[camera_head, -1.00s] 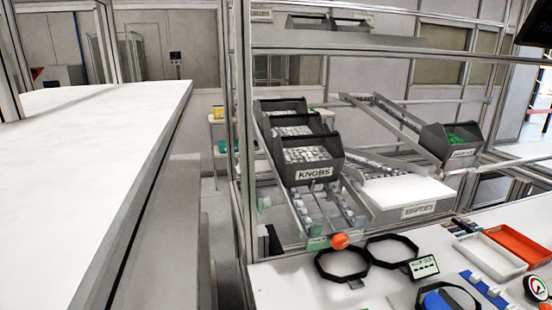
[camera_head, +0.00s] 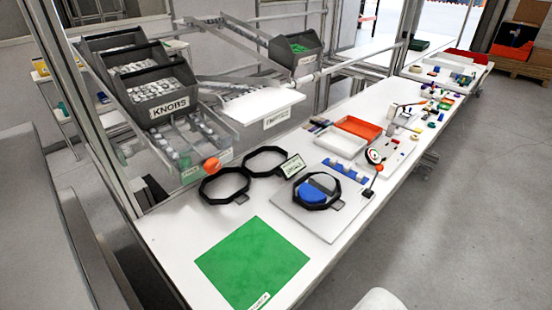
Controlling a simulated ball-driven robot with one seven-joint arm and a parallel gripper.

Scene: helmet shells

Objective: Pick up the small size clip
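I cannot make out which item is the small size clip. Several small coloured parts (camera_head: 428,92) lie toward the far end of the white workbench (camera_head: 190,225), too small to identify. Black octagonal rings (camera_head: 225,198) lie on the bench, and another (camera_head: 325,203) surrounds a blue and grey disc on a grey plate (camera_head: 292,206). My gripper is not in view. A white rounded shape (camera_head: 380,300) shows at the bottom edge, and I cannot tell what it is.
A green mat (camera_head: 252,262) lies bare at the near end. Dark bins, one labelled KNOBS (camera_head: 158,112), stand on the rack behind. An orange tray (camera_head: 358,129) and a white tray (camera_head: 338,145) sit mid-bench. Grey floor (camera_head: 455,220) is clear on the right.

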